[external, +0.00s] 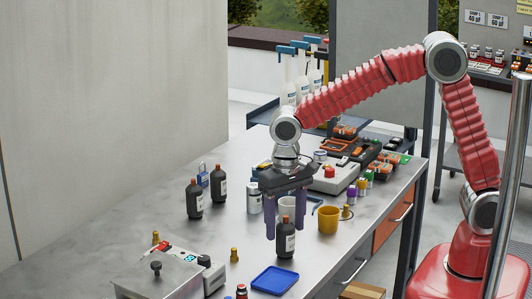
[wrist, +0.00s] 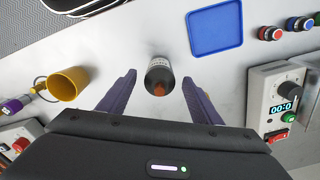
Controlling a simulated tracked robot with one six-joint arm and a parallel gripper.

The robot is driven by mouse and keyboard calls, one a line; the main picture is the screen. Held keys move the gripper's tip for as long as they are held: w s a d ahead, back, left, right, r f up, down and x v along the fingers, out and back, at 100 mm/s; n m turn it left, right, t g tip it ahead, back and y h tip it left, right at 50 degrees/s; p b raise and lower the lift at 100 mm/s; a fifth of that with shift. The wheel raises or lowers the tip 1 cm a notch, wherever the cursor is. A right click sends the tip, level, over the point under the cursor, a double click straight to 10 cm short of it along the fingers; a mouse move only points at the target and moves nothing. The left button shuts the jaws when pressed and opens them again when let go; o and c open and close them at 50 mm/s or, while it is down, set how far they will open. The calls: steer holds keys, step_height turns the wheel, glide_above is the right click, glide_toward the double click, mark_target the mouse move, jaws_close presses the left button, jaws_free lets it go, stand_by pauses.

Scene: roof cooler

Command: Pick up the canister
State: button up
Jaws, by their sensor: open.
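A dark bottle-shaped canister (external: 285,242) with a pale label stands upright on the grey workbench (external: 225,225). My gripper (external: 285,230) points down at it, with its two purple fingers spread. In the wrist view the dark canister (wrist: 158,72), with an orange-brown top, shows between and slightly beyond the open fingertips (wrist: 159,78). The fingers appear apart from it, and nothing is held. Two similar dark bottles (external: 194,199) (external: 218,187) stand to the left, and a silver can (external: 254,201) stands behind. I cannot tell the exact height of the fingertips against the canister.
A blue tray (external: 274,280) lies in front of the canister. A control box (external: 160,277) is at the front left. The bench's left middle is mostly clear.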

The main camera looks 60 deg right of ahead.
mark_target(285, 234)
step_height(285, 234, down, 3)
steer(key=shift+f, duration=0.2)
steer(key=shift+c, duration=0.2)
steer(key=c, duration=1.3)
steer(key=shift+r, duration=0.1)
step_height(285, 234, up, 10)
stand_by(0.4)
stand_by(0.8)
